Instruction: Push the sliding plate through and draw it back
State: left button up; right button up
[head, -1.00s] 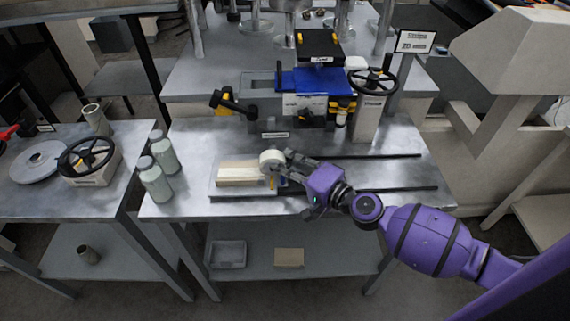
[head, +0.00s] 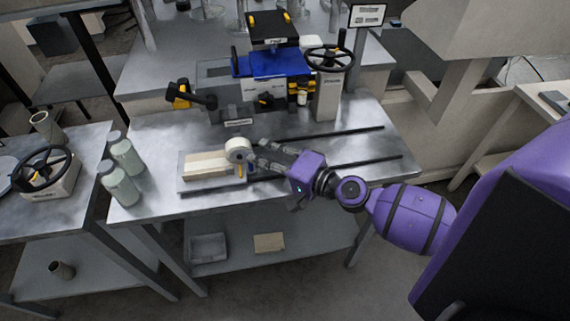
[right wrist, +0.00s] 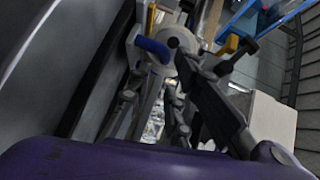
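The sliding plate (head: 186,186) appears to be the flat piece at the left end of two dark rails on the metal table. It carries a pale wooden block (head: 205,166) and a whitish round roll or knob (head: 238,149) at the block's right end. My right gripper (head: 254,155) is at the right side of the roll, close to it; contact is unclear. In the right wrist view its fingers (right wrist: 178,95) stand apart, with the whitish round part (right wrist: 178,40) and a blue piece (right wrist: 152,49) ahead of them. My left gripper is out of view.
The two dark rails (head: 335,132) run right across the clear metal table top. Behind stand a blue-topped machine (head: 270,64) and a handwheel post (head: 328,97). Two grey-green bottles (head: 122,185) stand left. A side table holds another handwheel (head: 42,168).

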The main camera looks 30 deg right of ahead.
jog(key=v, duration=0.8)
jog(key=shift+s+d, duration=0.1)
jog(key=shift+f, duration=0.1)
